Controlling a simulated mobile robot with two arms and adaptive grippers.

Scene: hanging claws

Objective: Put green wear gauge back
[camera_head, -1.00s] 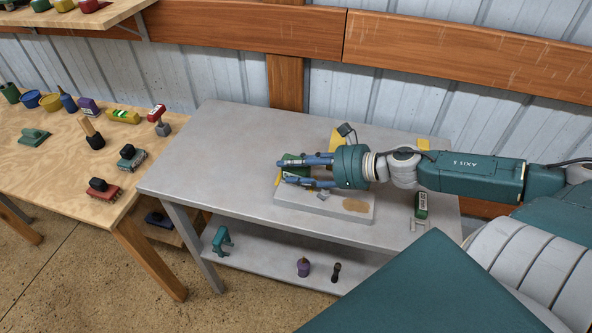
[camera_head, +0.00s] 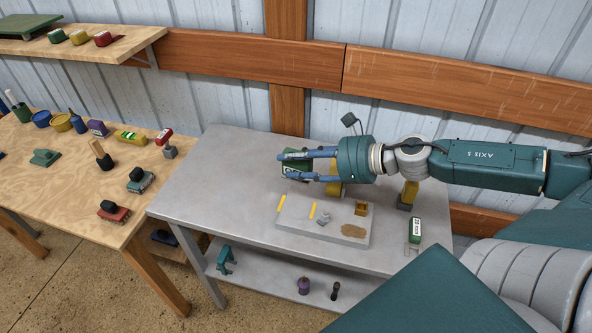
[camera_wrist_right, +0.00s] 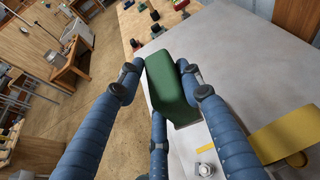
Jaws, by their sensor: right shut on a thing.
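My right gripper (camera_head: 312,165) is shut on a green block with a white label, the green wear gauge (camera_head: 294,157), above the grey table (camera_head: 195,185). In the right wrist view the gauge (camera_wrist_right: 170,88) sits between the blue fingers of the gripper (camera_wrist_right: 165,75). A second green block, with a white "20 mm" label (camera_head: 415,228), stands at the table's right front. A pale grey slab (camera_head: 300,228) with two yellow stripes lies below and right of the held gauge. My left gripper is not in view.
The table's left part is clear. A wooden bench (camera_head: 70,190) holds several tools.

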